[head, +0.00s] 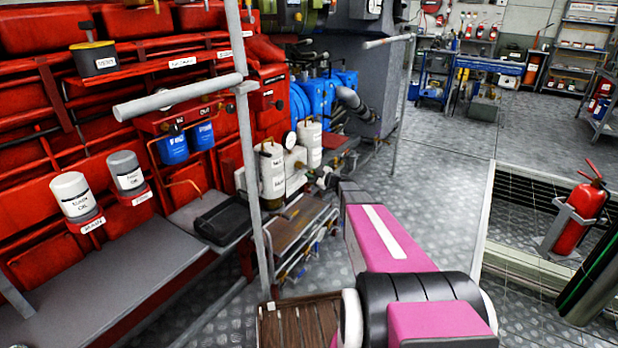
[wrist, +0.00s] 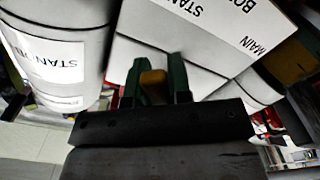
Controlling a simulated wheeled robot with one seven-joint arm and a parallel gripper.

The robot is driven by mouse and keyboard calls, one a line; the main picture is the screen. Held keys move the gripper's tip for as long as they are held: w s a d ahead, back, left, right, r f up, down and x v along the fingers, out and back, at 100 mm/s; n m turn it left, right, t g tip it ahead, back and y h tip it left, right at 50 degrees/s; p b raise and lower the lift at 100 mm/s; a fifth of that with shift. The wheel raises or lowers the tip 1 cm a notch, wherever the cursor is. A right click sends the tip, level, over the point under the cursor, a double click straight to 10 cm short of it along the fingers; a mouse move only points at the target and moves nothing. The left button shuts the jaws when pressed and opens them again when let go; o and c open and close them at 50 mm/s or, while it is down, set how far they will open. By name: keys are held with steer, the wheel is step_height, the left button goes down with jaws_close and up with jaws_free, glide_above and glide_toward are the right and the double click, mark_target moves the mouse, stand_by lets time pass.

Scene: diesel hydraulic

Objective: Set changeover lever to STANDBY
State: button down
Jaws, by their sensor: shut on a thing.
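The changeover unit is a white block (wrist: 205,45) between two white canisters. Its face has labels reading "STAN…", "BO…" and "MAIN", partly cut off. The lever's yellow-brown knob (wrist: 153,82) sits between the green fingers of my gripper (wrist: 155,84) in the wrist view. My gripper is shut on it. The lever's shaft and the mark it points to are hidden. In the head view, the front canister (head: 272,178) and rear canister (head: 310,146) stand beyond the end of my pink arm. My fingers are too small to make out there.
A canister marked "STAN…" (wrist: 55,55) stands close at the left in the wrist view. A vertical grey post (head: 256,150) and a handrail (head: 178,96) stand before the red engine. A wooden step (head: 300,322) lies below.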

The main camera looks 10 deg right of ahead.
steer(key=shift+w+d+r+n, duration=0.2)
steer(key=shift+r+n, duration=0.05)
steer(key=shift+n, duration=0.4)
steer(key=shift+w+d+r+n, duration=0.15)
steer(key=shift+r+n, duration=0.05)
steer(key=shift+n, duration=0.45)
steer(key=c, duration=1)
jaws_free()
steer(key=shift+c, duration=0.2)
steer(key=v, duration=1)
steer(key=shift+s+d, duration=0.3)
